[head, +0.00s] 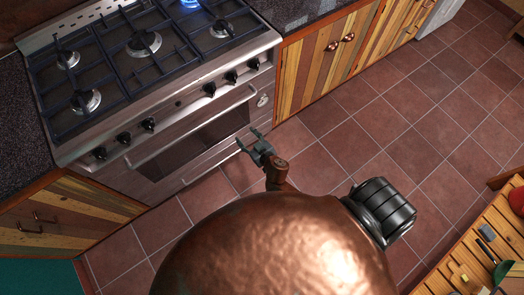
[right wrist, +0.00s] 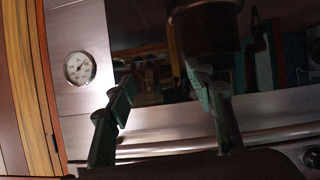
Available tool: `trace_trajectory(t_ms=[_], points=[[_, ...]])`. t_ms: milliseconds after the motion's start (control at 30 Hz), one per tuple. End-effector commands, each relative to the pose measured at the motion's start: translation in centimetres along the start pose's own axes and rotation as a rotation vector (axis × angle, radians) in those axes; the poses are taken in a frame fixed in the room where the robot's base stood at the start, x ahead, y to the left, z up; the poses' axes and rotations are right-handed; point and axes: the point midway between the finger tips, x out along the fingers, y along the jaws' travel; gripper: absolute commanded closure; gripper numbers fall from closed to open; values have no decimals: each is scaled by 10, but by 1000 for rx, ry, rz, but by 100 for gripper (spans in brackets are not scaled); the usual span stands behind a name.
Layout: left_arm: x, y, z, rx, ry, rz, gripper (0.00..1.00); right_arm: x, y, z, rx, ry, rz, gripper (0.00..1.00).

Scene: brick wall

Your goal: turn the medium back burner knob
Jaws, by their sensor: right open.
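The steel stove (head: 170,150) stands at upper left in the head view, with a row of black knobs along its front. Three are on the left, one of them here (head: 124,138), and three on the right, one of them here (head: 231,77). I cannot tell which belongs to the medium back burner. A blue flame (head: 190,3) burns at the back right burner. My right gripper (head: 248,138) is open and empty, in front of the lower right of the oven, apart from the knobs. Its spread fingers also show in the right wrist view (right wrist: 162,76). My left gripper is out of view.
The oven handle (head: 192,126) runs below the knobs. A round dial (right wrist: 79,68) sits on the stove's right front. Striped wooden cabinets (head: 325,55) stand to the right. The tiled floor (head: 400,110) is clear. A wooden table (head: 470,258) with utensils stands at lower right.

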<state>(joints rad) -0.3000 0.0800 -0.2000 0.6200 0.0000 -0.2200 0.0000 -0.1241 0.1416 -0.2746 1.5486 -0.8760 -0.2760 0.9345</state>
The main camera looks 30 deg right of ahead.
Motion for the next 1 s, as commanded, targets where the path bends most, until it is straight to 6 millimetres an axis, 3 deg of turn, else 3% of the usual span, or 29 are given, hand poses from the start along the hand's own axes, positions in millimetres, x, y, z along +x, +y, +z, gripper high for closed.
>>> trace_trajectory(t_ms=[600,800,1000], points=[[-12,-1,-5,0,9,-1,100,-11,13,114,-29,-205,-6,51],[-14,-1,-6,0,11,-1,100,-16,15,136,-34,-244,-9,51],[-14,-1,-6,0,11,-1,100,-18,15,143,-34,-255,-10,51]])
